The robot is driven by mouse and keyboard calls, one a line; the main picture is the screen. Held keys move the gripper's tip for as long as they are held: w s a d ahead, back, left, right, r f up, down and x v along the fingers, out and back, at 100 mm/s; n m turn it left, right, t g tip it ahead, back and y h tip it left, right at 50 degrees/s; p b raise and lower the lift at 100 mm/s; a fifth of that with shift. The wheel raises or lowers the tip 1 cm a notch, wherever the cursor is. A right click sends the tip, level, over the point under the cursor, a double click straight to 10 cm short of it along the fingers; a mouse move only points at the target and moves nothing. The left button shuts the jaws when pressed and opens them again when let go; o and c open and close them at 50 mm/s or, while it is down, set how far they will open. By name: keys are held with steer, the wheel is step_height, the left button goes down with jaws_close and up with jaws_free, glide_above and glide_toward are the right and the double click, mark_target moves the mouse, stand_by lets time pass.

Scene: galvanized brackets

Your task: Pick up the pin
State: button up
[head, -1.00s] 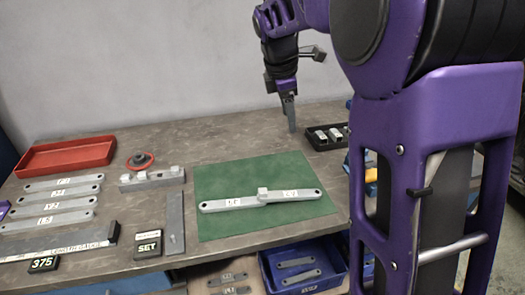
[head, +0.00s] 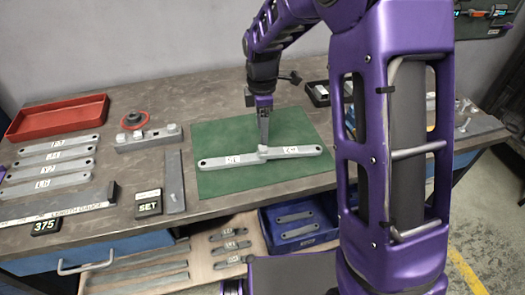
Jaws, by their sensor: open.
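Two flat galvanized brackets with white labels lie end to end on a green mat (head: 222,136), the left bracket (head: 214,163) meeting the right bracket (head: 312,151). A small grey piece, which may be the pin (head: 263,149), stands where they meet; it is too small to tell for certain. My gripper (head: 264,143) points down at this joint, its fingertips just above or beside the grey piece. The gripper is open, with its fingers seen nearly edge-on. The fingertips partly hide the piece, and I cannot tell if they touch it.
A red tray (head: 58,128), several labelled bars, a fixture block (head: 148,138) and a black SET display (head: 149,203) occupy the left. A black tray (head: 318,94) stands behind the mat's right side. A blue bin (head: 300,234) sits below the table edge.

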mark_target(262, 153)
steer(key=f, duration=0.5)
steer(key=shift+s+f, duration=0.2)
steer(key=shift+f, duration=0.15)
jaws_close()
